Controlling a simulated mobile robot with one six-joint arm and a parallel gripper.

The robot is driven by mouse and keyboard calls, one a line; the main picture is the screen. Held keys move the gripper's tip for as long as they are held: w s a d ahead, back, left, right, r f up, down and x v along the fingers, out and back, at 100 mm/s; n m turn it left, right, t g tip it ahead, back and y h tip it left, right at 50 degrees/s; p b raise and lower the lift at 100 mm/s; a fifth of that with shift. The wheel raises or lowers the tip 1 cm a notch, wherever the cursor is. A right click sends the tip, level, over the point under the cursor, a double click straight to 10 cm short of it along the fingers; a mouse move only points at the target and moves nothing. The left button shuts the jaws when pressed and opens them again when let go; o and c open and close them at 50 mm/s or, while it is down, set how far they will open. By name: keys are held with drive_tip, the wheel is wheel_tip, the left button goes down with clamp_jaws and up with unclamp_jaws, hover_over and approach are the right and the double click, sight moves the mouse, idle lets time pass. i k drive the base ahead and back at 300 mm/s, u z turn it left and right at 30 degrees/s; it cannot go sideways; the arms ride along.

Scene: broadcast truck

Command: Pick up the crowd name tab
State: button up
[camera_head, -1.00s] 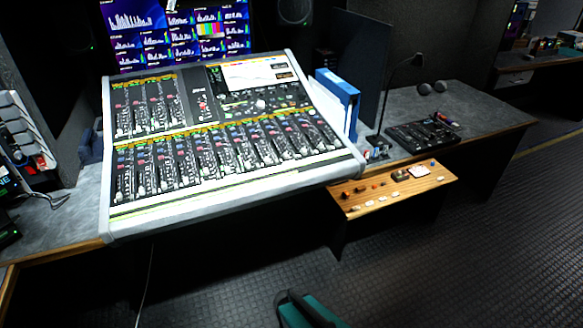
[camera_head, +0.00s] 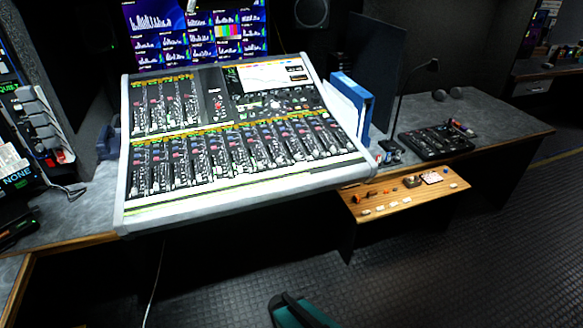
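A wooden pull-out ledge (camera_head: 420,204) juts out at the right front corner of the mixing console. Several small pale tabs (camera_head: 394,204) lie in a row along its front edge. Any lettering on them is too small to read, so I cannot tell which is the crowd name tab. Small orange and dark pieces (camera_head: 372,194) and a pale, pinkish-marked flat piece (camera_head: 432,178) lie behind them. My gripper is not in view.
The mixing console (camera_head: 240,198) fills the middle of the desk. A blue binder (camera_head: 353,100), a small black mixer (camera_head: 437,142) and a gooseneck lamp (camera_head: 432,66) stand to its right. A teal and black object (camera_head: 300,314) shows at the bottom edge. Floor at right is clear.

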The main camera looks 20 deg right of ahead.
sight(304, 165)
drive_tip(key=z, duration=0.5)
drive_tip(key=k, duration=0.15)
drive_tip(key=u, duration=2.15)
drive_tip(key=k, duration=0.15)
drive_tip(key=u, duration=2.1)
drive_tip(key=k, duration=1.8)
drive_tip(key=u, duration=0.2)
